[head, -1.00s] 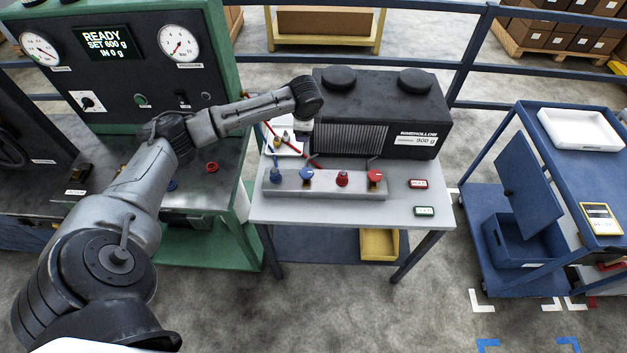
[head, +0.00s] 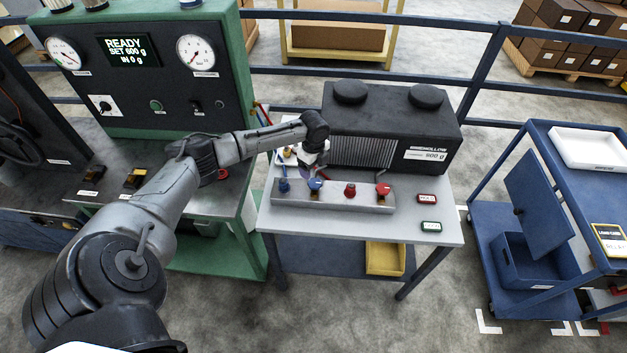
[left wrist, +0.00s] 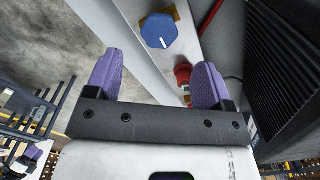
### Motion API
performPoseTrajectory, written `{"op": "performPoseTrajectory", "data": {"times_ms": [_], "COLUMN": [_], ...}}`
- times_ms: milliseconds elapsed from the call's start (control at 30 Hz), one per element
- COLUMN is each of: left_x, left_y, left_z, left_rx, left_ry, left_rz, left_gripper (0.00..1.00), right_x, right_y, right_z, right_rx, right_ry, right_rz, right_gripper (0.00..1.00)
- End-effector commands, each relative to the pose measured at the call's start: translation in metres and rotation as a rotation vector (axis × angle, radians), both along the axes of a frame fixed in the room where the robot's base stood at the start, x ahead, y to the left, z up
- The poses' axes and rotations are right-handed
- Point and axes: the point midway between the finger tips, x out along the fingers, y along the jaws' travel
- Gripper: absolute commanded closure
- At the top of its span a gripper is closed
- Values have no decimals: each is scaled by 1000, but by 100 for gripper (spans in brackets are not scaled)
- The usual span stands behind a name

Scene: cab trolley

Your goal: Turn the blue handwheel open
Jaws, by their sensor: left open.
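The grey manifold block (head: 336,198) on the light table carries two blue and two red knobs in a row. The blue handwheel with a white line (head: 316,185) is second from the left; a plainer blue knob (head: 284,186) sits at its left. In the left wrist view the blue handwheel (left wrist: 159,31) lies beyond the fingertips, apart from them, between their lines. My left gripper (left wrist: 155,80) is open and empty, with purple fingers; in the head view it (head: 309,172) hangs just behind and above the handwheel. A small purple-fingered shape (left wrist: 30,155), apparently my right gripper, shows at lower left.
Red knobs (head: 350,189) stand right of the handwheel, close by. A black heater-like box (head: 390,130) stands behind the block. A green console (head: 150,75) is left, and a blue trolley (head: 580,190) is right. The table's front right is mostly clear, with two small labelled plates.

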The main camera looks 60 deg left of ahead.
Motion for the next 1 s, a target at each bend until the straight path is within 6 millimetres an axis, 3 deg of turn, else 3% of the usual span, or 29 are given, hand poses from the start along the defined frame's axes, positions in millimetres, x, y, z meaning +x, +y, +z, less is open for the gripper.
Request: {"op": "performPoseTrajectory", "data": {"times_ms": [200,400,600,933,1000], "left_x": [0,0,0,0,0], "left_y": [0,0,0,0,0], "left_z": [-40,-63,-73,-75,-75], "left_rx": [-1,0,1,1,1], "left_ry": [2,1,0,0,0], "left_rz": [2,3,1,0,1], "left_gripper": [25,25,25,25,30], "right_x": [0,0,0,0,0], "right_y": [-1,-3,-3,-2,-1], "right_z": [-4,-7,-7,-8,-7], "right_rx": [-4,-10,-11,-7,-4], "right_ry": [0,1,0,1,0], "right_rz": [3,6,6,3,3], "right_gripper": [38,38,38,38,38]}}
